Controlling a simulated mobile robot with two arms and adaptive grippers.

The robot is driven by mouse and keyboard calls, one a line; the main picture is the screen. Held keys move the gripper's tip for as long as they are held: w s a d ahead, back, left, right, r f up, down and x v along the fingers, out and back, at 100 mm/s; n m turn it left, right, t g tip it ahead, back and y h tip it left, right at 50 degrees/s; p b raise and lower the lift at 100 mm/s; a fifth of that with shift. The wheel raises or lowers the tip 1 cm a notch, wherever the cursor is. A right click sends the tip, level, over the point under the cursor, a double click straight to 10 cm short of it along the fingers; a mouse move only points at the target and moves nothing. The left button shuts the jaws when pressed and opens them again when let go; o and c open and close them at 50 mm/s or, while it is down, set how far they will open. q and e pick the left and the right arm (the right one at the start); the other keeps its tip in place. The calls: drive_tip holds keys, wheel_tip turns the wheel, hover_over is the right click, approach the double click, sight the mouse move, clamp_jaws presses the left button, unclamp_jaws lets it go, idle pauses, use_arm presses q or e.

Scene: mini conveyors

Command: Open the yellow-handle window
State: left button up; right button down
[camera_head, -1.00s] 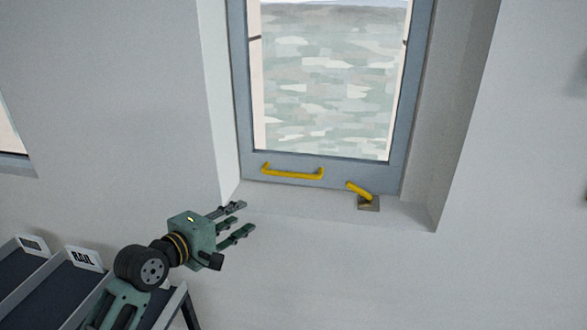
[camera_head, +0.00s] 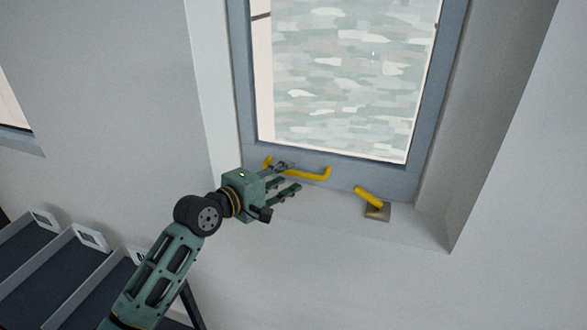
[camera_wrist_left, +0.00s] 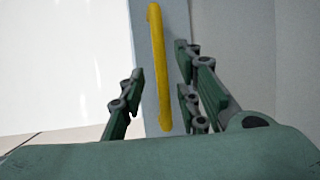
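The window (camera_head: 250,100) has a blue-grey frame around its pane and looks shut. A yellow bar handle (camera_head: 315,175) sits on its bottom rail, partly hidden behind my fingers. A yellow lever (camera_head: 368,196) on a small metal plate (camera_head: 378,212) is at the sill, to the right of the bar. My left gripper (camera_head: 285,178) is open, its fingers pointing at the left part of the bar handle. In the left wrist view the bar handle (camera_wrist_left: 160,70) runs between the spread fingers (camera_wrist_left: 165,95); I see no firm contact. My right gripper is not in view.
The window sits in a deep pale recess, with a side wall (camera_head: 455,130) on the right. The wall at the lower right is clear.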

sight(292, 174)
use_arm(q)
drive_tip(key=x, duration=0.2)
drive_tip(key=shift+w+d, duration=0.25)
drive_tip(key=shift+w+d+f+p, duration=0.25)
drive_tip(key=shift+w+d+p, duration=0.05)
drive_tip(key=shift+w+d, duration=0.15)
clamp_jaws()
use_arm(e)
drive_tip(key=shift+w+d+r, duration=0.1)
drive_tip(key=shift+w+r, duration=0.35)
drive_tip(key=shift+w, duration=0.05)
